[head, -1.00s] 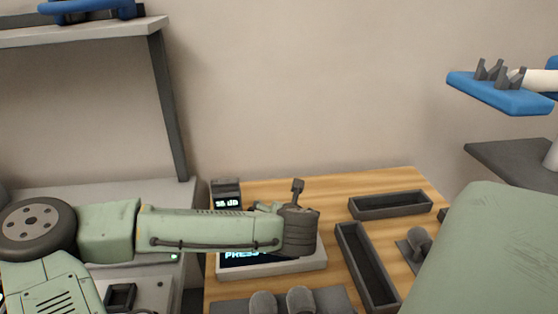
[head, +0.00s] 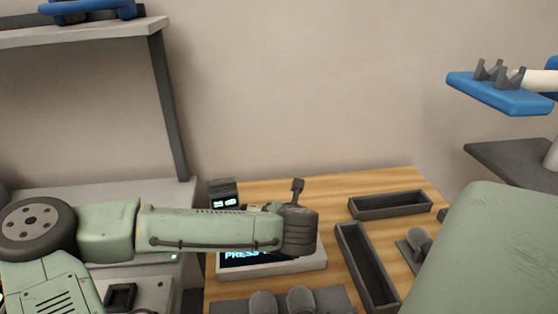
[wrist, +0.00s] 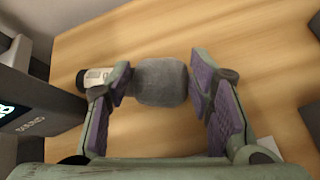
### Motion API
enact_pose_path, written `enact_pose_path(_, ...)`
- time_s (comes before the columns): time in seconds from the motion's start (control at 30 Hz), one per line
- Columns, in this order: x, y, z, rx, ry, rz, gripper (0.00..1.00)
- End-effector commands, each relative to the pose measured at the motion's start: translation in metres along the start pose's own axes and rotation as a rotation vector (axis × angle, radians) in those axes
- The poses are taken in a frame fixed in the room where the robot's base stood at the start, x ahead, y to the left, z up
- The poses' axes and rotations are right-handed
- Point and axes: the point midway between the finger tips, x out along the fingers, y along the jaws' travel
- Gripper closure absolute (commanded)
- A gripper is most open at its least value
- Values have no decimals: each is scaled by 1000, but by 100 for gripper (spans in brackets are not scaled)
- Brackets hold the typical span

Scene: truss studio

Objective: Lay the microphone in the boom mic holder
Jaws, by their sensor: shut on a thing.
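The microphone (wrist: 162,84) has a rounded grey head, seen in the wrist view between the purple-padded fingers of my gripper (wrist: 160,72). My gripper is shut on it, with a finger on each side of the head. A white cylinder with a dark end (wrist: 95,78) shows beside the left finger and may be its body.
The wooden table (head: 380,189) carries two dark open trays (head: 390,204) (head: 368,265), a lit screen panel (head: 310,262), a small display (head: 224,201) and rounded grey objects (head: 300,300). A grey shelf (head: 80,33) with a blue item (head: 90,10) stands left. A dark shelf (head: 505,165) lies below the platform.

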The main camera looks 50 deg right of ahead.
Motion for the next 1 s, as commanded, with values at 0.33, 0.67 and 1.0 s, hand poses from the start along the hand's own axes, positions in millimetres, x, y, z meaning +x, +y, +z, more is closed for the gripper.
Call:
enact_pose_path(0.33, 1, 0, -4, 0, 8, 0, 93)
enact_pose_path(0.67, 2, 0, -5, -1, 11, 1, 100)
enact_pose_path(1.0, 0, 2, -2, -1, 12, 3, 100)
